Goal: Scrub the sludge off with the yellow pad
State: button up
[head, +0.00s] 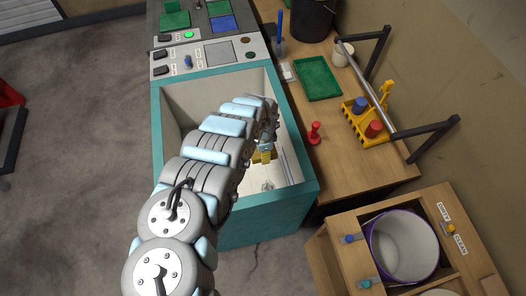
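My arm reaches down into a deep pale basin with a teal rim (238,82). My gripper (265,146) is low inside the basin, mostly hidden behind the arm's links. A small yellow piece, which looks like the yellow pad (265,157), shows at the gripper's end. I cannot tell whether the fingers are closed on it or whether it touches the basin floor. No sludge can be made out clearly; the arm covers much of the basin's inside.
A control panel (218,52) stands behind the basin. The wooden bench on the right holds a green tray (317,78), a red-handled tool (314,133), a yellow caddy (367,118) and a metal rail (367,87). A purple-rimmed bucket (404,246) sits in a wooden stand at lower right.

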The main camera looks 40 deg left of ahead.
jog(key=b, duration=1.9)
send_near(263, 180)
notch_tip(263, 180, down, 5)
jog(key=shift+w+a+f, duration=0.1)
jog(key=shift+w+f, duration=0.05)
jog(key=shift+f, duration=0.05)
jog(key=shift+f+b, duration=0.55)
jog(key=shift+f, duration=0.55)
jog(key=shift+r+p, duration=0.2)
jog(key=shift+p, duration=0.1)
